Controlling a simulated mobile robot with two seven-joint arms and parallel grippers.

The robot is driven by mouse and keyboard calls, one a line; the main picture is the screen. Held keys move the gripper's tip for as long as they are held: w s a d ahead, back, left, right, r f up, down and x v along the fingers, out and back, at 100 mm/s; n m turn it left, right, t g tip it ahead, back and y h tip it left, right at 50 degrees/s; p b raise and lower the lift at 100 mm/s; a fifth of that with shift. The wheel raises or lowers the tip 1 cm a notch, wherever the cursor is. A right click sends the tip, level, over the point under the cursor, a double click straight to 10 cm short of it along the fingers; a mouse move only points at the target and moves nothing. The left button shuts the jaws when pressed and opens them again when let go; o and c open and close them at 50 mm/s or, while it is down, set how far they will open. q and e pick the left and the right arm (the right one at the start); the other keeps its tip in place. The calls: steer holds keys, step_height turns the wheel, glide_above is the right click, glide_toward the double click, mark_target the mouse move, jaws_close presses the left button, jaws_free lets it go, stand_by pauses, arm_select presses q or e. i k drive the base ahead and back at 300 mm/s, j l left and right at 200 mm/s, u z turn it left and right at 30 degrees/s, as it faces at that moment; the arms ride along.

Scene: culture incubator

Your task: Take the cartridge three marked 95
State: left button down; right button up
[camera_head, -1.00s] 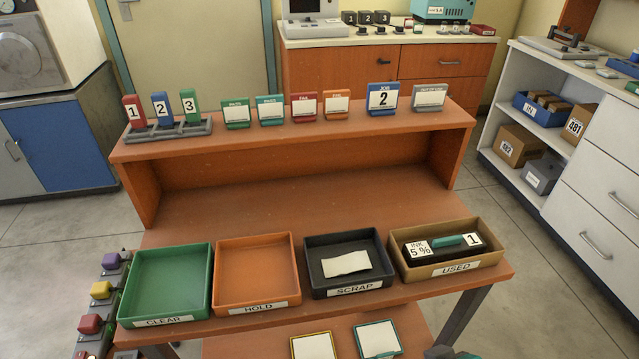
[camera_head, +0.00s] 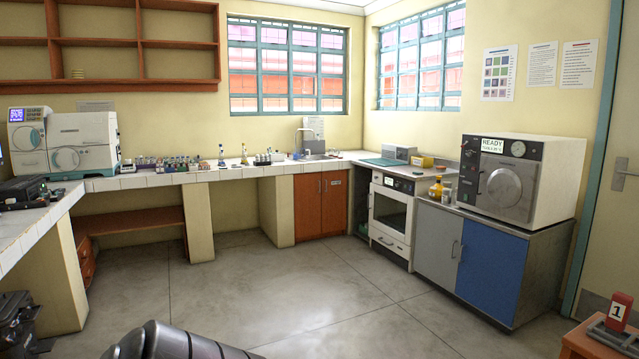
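I see no cartridge marked 95 in this view. Neither of my grippers is in view. A dark grey ribbed part at the bottom edge looks like a piece of my own arm. The red marker numbered 1 (camera_head: 618,311) stands in its grey rack (camera_head: 606,331) at the bottom right corner, on the orange bench (camera_head: 578,345), of which only a corner shows.
Open grey floor (camera_head: 290,290) fills the middle. A tiled counter (camera_head: 230,173) with bottles and tube racks runs along the back. A white incubator-like unit (camera_head: 548,190) labelled READY stands on the blue-doored cabinet (camera_head: 490,268). Black equipment (camera_head: 22,190) sits on the left counter.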

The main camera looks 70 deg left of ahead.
mark_target(58, 194)
steer(key=j+u, duration=0.1)
steer(key=u, duration=0.65)
steer(key=i+j+u, duration=0.2)
steer(key=j, duration=0.2)
steer(key=j+u, duration=0.2)
steer(key=j, duration=0.2)
steer(key=i+j+u, duration=0.2)
steer(key=j+u, duration=0.25)
steer(key=i+j+u, duration=0.3)
steer(key=u, duration=0.15)
steer(key=i+j+u, duration=0.3)
steer(key=u, duration=0.2)
steer(key=i+j+u, duration=0.25)
steer(key=i+u, duration=0.45)
steer(key=i, duration=1)
steer(key=i+u, duration=0.2)
steer(key=i, duration=0.2)
steer(key=i+l+u, duration=0.15)
steer(key=i, duration=0.3)
steer(key=i+l+u, duration=0.2)
steer(key=i, duration=0.2)
steer(key=i+l+u, duration=0.85)
steer(key=i+j, duration=0.05)
steer(key=i, duration=0.1)
